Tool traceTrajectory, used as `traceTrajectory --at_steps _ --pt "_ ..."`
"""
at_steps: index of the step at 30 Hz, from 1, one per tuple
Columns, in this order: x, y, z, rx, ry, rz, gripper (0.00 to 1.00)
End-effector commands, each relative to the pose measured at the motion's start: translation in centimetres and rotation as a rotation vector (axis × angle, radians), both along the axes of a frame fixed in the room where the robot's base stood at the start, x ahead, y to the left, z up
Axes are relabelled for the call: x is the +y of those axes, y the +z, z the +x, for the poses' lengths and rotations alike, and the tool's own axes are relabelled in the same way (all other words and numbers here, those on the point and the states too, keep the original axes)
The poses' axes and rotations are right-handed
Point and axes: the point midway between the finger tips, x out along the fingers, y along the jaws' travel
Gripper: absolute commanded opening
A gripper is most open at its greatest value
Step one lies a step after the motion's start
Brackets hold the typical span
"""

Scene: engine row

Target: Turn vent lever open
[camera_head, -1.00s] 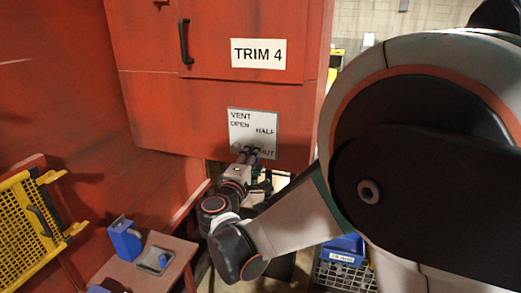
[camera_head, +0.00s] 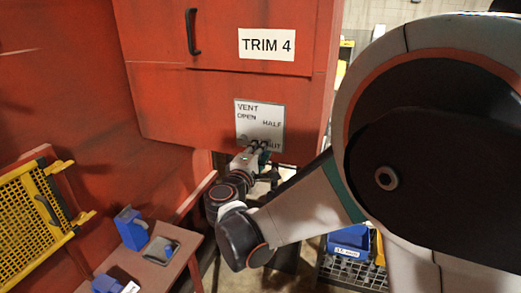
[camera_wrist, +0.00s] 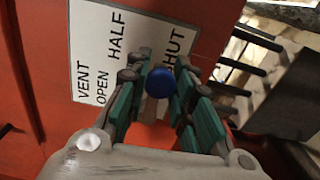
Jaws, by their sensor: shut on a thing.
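The vent plate (camera_head: 260,118) is a white sign on the red housing, marked VENT, OPEN, HALF and SHUT. It also shows in the wrist view (camera_wrist: 92,45). The vent lever ends in a round blue knob (camera_wrist: 160,82), seen in the wrist view close to the word SHUT. My gripper (camera_head: 258,152) reaches up to the plate's lower edge and covers part of SHUT in the head view. Its teal-padded fingers (camera_wrist: 162,92) are shut on the lever, one on each side of the knob.
The red housing carries a TRIM 4 label (camera_head: 267,44) and a black handle (camera_head: 193,32). At lower left are a yellow mesh guard (camera_head: 35,215) and a small table with blue holders (camera_head: 131,228). A blue bin (camera_head: 349,240) stands at lower right.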

Motion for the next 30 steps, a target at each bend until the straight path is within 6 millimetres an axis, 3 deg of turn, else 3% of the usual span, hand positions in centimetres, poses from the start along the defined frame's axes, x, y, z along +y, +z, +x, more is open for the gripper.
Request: traceTrajectory --at_steps 14,30 --pt "0.6 2.8 0.1 0.121 0.0 -0.333 0.0" --pt "2.9 6.0 1.0 0.295 0.001 -0.816 0.0"
